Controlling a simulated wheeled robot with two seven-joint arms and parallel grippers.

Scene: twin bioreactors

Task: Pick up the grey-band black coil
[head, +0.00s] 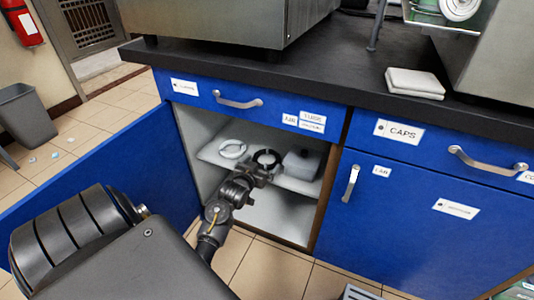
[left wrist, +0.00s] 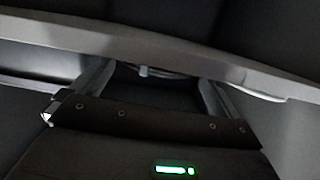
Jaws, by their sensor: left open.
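The black coil (head: 266,157) lies on the shelf inside the open cabinet. My left gripper (head: 264,167) reaches in from the front and is right at the coil's near side. In the left wrist view the open fingers of the left gripper (left wrist: 156,80) stand apart. A thin curved strand with a small pale band (left wrist: 144,71) shows between them, probably part of the coil. That view is dark, and I cannot tell whether the fingers touch the coil. My right gripper is not in view.
A white coil (head: 232,149) lies left of the black one, and a pale box (head: 301,163) stands to its right. The shelf (head: 208,154) sits below a closed drawer (head: 245,105). The open blue door (head: 110,185) bounds the left side. A white pad (head: 414,83) lies on the counter.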

